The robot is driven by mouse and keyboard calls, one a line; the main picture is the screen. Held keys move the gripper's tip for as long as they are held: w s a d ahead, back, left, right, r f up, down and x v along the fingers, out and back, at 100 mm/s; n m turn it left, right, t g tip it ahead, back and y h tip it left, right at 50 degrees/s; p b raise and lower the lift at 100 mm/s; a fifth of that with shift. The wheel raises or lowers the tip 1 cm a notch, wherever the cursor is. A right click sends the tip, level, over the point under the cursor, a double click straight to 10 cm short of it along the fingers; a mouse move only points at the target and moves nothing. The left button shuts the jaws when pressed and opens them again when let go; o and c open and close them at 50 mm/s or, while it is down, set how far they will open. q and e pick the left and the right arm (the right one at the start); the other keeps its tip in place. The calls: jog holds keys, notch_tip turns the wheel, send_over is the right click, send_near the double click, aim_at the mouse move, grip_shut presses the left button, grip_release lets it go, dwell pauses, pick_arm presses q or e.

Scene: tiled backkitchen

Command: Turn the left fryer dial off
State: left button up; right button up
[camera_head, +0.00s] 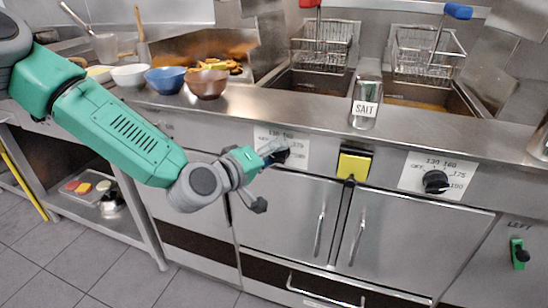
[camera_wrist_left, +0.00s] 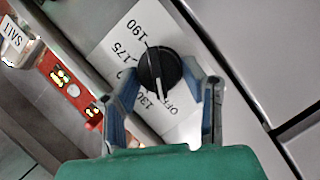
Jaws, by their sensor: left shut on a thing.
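The left fryer dial (camera_head: 283,156) is a round black knob on a white label plate on the steel front. In the left wrist view the dial (camera_wrist_left: 158,66) sits between the two fingers, with OFF, 130, 175 and 190 printed around it. A thin pale line shows on the knob; I cannot tell for sure which mark it points to. My left gripper (camera_head: 272,153) is at this dial, shut on it, its blue-grey fingers (camera_wrist_left: 166,82) on either side. The right fryer dial (camera_head: 435,182) stands free at the right. My right gripper is not in view.
A yellow-fronted box (camera_head: 354,164) sits between the dials. A salt shaker (camera_head: 366,100) stands on the counter above. Bowls, including a blue one (camera_head: 166,79), stand at the left. Two fryer baskets (camera_head: 320,48) hang behind. Cabinet doors (camera_head: 288,212) lie below.

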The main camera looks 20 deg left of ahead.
pick_arm(q)
jog(key=shift+a, duration=0.1)
dwell(0.3)
jog(key=o, duration=1.1)
jog(key=shift+w+f, duration=0.1)
jog(key=shift+o, duration=0.2)
jog(key=v, duration=1.2)
jog(key=shift+f, duration=0.1)
